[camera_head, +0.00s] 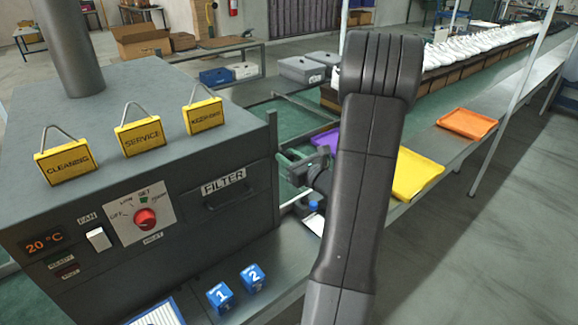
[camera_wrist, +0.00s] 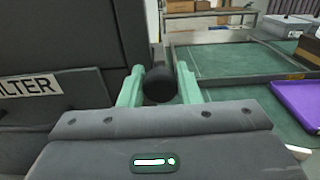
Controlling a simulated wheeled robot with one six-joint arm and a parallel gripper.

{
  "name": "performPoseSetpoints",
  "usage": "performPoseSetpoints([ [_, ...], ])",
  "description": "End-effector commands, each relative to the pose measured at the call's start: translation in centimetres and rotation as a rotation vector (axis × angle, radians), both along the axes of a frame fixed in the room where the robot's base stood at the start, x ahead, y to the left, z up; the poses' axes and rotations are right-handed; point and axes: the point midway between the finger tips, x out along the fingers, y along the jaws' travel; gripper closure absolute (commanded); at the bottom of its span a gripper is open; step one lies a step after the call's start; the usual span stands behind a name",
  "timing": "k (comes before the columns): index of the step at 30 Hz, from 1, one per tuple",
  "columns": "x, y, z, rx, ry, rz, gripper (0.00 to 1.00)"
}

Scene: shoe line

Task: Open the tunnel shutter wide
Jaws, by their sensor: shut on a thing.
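The tunnel is the dark grey machine (camera_head: 235,160) with a FILTER label on its front; its dark side also fills the left of the wrist view (camera_wrist: 60,40). My gripper (camera_head: 300,168) is at the tunnel's right end, with my arm link in front of part of it. In the wrist view its two green fingers (camera_wrist: 160,82) are closed on a round black knob (camera_wrist: 160,86), one finger on each side. The knob sits beside the tunnel's edge. The shutter panel does not show clearly, so I cannot tell how far open it is.
A purple tray (camera_head: 327,140), a yellow tray (camera_head: 416,175) and an orange tray (camera_head: 467,124) lie along the line to the right. Blue cubes 1 (camera_head: 220,296) and 2 (camera_head: 253,277) stand in front.

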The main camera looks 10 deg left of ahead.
Motion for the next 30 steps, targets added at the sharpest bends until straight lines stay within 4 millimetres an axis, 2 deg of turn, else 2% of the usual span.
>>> performPoseSetpoints([
  [3, 0.00, 0.02, 0.86, 0.002, -0.001, 0.001, 1.00],
  [14, 0.01, 0.02, 0.91, 0.002, -0.001, 0.001, 1.00],
  [15, 0.01, 0.02, 0.90, 0.001, -0.001, 0.001, 0.64],
  [18, 0.01, 0.02, 0.88, 0.001, -0.001, 0.001, 0.48],
  [26, -0.01, -0.03, 0.85, 0.000, 0.000, 0.000, 0.48],
  [30, -0.52, -0.79, 0.79, 0.000, -0.001, -0.001, 0.48],
])
